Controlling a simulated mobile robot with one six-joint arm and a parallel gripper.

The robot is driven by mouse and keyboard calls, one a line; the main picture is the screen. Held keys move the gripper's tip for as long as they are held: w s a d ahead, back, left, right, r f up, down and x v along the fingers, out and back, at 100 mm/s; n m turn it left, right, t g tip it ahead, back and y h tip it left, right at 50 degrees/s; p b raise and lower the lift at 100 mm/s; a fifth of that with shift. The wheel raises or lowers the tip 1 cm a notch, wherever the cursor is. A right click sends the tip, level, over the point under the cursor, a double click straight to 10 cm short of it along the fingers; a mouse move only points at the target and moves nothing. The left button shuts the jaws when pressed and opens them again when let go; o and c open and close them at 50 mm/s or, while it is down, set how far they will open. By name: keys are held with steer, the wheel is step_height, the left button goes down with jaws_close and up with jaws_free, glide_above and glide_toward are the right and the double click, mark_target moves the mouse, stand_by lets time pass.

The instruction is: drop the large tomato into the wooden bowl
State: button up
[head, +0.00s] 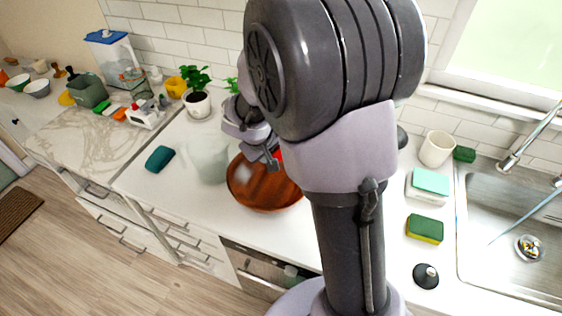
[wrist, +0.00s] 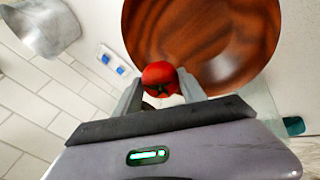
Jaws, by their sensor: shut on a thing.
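The large tomato (wrist: 160,78) is red with a dark green stem. In the wrist view it sits between the two fingers of my gripper (wrist: 158,90), which is shut on it. The wooden bowl (wrist: 245,60) is reddish brown and lies behind and beyond the tomato in that view. In the head view the bowl (head: 255,192) stands on the white counter. My gripper (head: 270,160) is at the bowl's back rim there, with a small red bit of the tomato (head: 278,155) showing. My arm hides part of the bowl's right side. I cannot tell the tomato's height above the bowl.
A clear glass container (head: 208,160) stands left of the bowl, with a teal cloth (head: 159,158) farther left. A potted plant (head: 198,103) and a yellow mug (head: 176,87) are behind. Sponges (head: 425,228) and a sink (head: 500,215) are at right. Front counter is clear.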

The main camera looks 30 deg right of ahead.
steer(key=shift+s+a+f, duration=0.15)
steer(key=shift+a+f, duration=0.05)
steer(key=shift+f, duration=0.05)
steer(key=f+b, duration=0.4)
steer(key=f, duration=0.1)
steer(key=shift+s+a+f, duration=0.15)
steer(key=shift+a, duration=0.05)
steer(key=o, duration=1.5)
steer(key=shift+c, duration=0.2)
steer(key=p+v, duration=0.5)
steer(key=v, duration=1.2)
steer(key=shift+s+p, duration=0.15)
steer(key=shift+p, duration=0.2)
